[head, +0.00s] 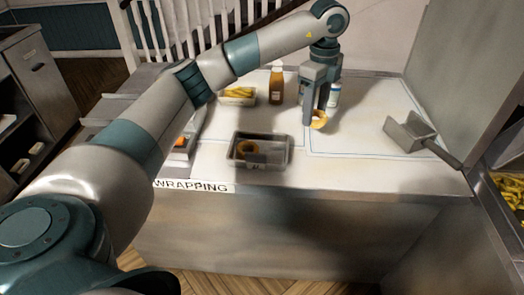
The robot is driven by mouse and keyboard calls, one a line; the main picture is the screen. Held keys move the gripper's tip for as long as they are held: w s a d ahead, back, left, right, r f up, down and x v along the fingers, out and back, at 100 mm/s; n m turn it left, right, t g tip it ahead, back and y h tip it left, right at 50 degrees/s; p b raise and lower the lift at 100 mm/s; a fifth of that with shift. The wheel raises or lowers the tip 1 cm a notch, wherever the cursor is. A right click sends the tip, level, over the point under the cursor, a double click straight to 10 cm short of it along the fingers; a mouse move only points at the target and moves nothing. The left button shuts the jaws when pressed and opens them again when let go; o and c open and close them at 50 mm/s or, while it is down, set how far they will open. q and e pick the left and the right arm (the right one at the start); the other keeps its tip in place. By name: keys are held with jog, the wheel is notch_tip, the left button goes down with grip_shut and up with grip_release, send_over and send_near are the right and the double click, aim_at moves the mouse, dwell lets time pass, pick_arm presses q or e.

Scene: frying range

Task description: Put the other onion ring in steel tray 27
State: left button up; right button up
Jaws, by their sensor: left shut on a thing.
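My left gripper (318,108) is shut on an onion ring (319,119), a golden ring held at its fingertips over the white counter, right of and behind the tray. The steel tray (287,153) stands near the counter's front edge, above the "WRAPPING" label. Another onion ring (247,147) lies in the left part of the tray. A small label on the tray's front is too small to read. My right gripper is not in view.
A bottle of amber sauce (277,84) and a container of fries (238,96) stand behind the tray. A white-and-blue bottle (334,95) is partly hidden behind my left gripper. A metal scoop (409,133) lies at the right. The counter (365,130) between is clear.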

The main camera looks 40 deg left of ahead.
pick_arm(q)
jog(key=p, duration=0.5)
send_over(271, 154)
notch_tip(271, 154, down, 6)
jog(key=shift+w+d+f, duration=0.1)
jog(key=shift+d+f, duration=0.05)
jog(key=shift+f, duration=0.05)
jog(key=shift+s+a+f, duration=0.2)
jog(key=shift+s+f, duration=0.05)
jog(key=shift+f, duration=0.05)
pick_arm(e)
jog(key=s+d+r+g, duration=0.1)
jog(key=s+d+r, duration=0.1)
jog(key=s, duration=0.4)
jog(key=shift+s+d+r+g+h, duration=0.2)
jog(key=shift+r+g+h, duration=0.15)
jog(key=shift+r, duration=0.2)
pick_arm(q)
jog(key=shift+f, duration=0.1)
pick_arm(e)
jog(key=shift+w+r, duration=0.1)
pick_arm(q)
notch_tip(271, 154, down, 3)
jog(key=shift+r+p, duration=0.2)
jog(key=shift+p, duration=0.55)
jog(key=shift+f, duration=0.6)
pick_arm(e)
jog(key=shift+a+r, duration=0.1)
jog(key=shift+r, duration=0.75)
